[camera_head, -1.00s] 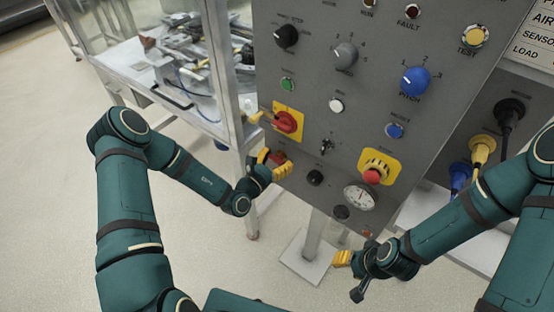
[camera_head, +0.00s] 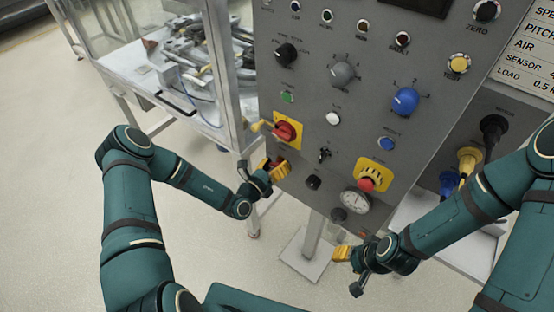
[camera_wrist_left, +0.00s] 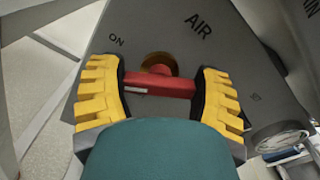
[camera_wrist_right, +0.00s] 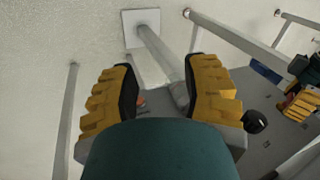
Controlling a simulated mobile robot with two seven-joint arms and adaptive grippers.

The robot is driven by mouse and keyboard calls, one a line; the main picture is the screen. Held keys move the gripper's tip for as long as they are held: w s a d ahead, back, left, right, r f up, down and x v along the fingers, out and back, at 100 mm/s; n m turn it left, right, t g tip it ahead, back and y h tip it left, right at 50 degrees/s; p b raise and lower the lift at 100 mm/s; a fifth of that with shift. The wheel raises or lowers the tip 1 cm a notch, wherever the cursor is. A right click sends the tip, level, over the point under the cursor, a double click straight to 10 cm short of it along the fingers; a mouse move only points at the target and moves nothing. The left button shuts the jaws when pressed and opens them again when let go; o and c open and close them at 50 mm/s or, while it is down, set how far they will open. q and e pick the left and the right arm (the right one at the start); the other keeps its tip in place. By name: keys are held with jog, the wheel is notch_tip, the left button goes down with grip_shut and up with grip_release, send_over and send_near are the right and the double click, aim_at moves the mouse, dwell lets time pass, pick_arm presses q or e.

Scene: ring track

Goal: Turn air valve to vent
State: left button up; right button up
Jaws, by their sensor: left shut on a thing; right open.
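The air valve has a red bar handle (camera_wrist_left: 160,82) on a brass-coloured round base (camera_wrist_left: 160,63), below the label AIR on the grey panel. In the left wrist view the handle lies nearly level between the yellow fingers of my left gripper (camera_wrist_left: 163,95). The gripper is shut on the handle, its black pads at the handle's two ends. ON is printed at the upper left of the valve; no vent mark is readable. In the head view my left gripper (camera_head: 273,169) covers most of the valve. My right gripper (camera_head: 342,253) is open and empty below the panel.
Just above the valve sits a red rotary switch on a yellow plate (camera_head: 275,137). A black knob (camera_head: 313,182), emergency stop (camera_head: 366,184) and pressure gauge (camera_head: 355,202) lie to the right. A metal frame post (camera_head: 223,70) stands left of the panel.

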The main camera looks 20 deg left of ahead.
pick_arm(q)
jog(key=n+p, duration=0.1)
jog(key=n, duration=0.2)
jog(key=shift+s, duration=0.1)
jog(key=n+p, duration=0.1)
jog(key=n, duration=0.1)
jog(key=shift+a+f+n+p, duration=0.1)
jog(key=shift+f+n+p, duration=0.05)
jog(key=shift+n+p, duration=0.25)
jog(key=n, duration=0.3)
jog(key=shift+p, duration=0.4)
jog(key=shift+f+n, duration=0.15)
jog(key=shift+n, duration=1.45)
pick_arm(e)
jog(key=shift+t, duration=0.3)
jog(key=shift+w+d+r, duration=0.1)
jog(key=shift+w+r, duration=0.15)
jog(key=shift+r, duration=0.5)
jog(key=shift+w+r, duration=0.3)
jog(key=shift+r, duration=0.5)
jog(key=shift+w+d+r, duration=0.1)
jog(key=shift+w+r, duration=0.15)
jog(key=shift+r, duration=0.5)
pick_arm(q)
jog(key=o, duration=1.2)
jog(key=v, duration=1.2)
jog(key=shift+p, duration=0.3)
